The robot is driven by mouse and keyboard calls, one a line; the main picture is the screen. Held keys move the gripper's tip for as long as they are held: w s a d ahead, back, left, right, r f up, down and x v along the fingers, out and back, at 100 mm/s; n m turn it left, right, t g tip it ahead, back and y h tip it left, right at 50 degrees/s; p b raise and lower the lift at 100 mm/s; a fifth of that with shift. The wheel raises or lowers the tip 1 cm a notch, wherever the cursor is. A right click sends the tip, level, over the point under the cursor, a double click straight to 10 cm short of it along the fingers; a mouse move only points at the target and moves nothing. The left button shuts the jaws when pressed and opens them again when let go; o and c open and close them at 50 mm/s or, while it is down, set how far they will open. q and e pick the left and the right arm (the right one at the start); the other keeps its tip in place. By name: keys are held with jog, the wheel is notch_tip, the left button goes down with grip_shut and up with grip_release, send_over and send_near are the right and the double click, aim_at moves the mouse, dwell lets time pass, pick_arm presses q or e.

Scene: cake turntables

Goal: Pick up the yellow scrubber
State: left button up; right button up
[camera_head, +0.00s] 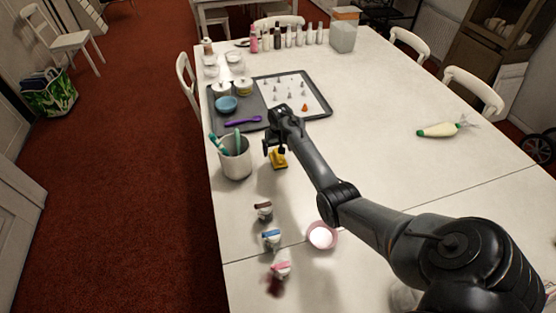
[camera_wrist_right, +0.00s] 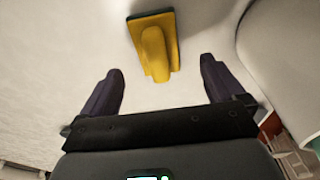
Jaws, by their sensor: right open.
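The yellow scrubber (camera_head: 279,159) lies on the white table, just right of the utensil cup. It has a raised yellow handle and a dark edge. My right gripper (camera_head: 276,147) is at the scrubber and partly overlaps it in the head view. In the right wrist view the scrubber (camera_wrist_right: 154,42) shows ahead of the open fingers (camera_wrist_right: 160,85), near the middle between them. The fingers are apart from it and hold nothing. My left gripper is not in view.
A white cup (camera_head: 235,160) with teal-handled tools stands close left of the scrubber. A grey tray (camera_head: 252,137) with a purple spoon lies behind. Small capped jars (camera_head: 271,238) and a pink bowl (camera_head: 322,236) are in front. The table's right side is mostly clear around a piping bag (camera_head: 440,130).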

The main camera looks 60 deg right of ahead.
aim_at(278, 155)
jog(key=f, duration=0.1)
jog(key=f+b, duration=0.1)
jog(key=f, duration=0.3)
jog(key=shift+d+b, duration=0.3)
jog(key=shift+b, duration=0.05)
jog(key=shift+w, duration=0.1)
jog(key=shift+r, duration=0.1)
jog(key=c, duration=1.2)
jog(key=shift+o, duration=0.2)
jog(key=shift+r, duration=0.2)
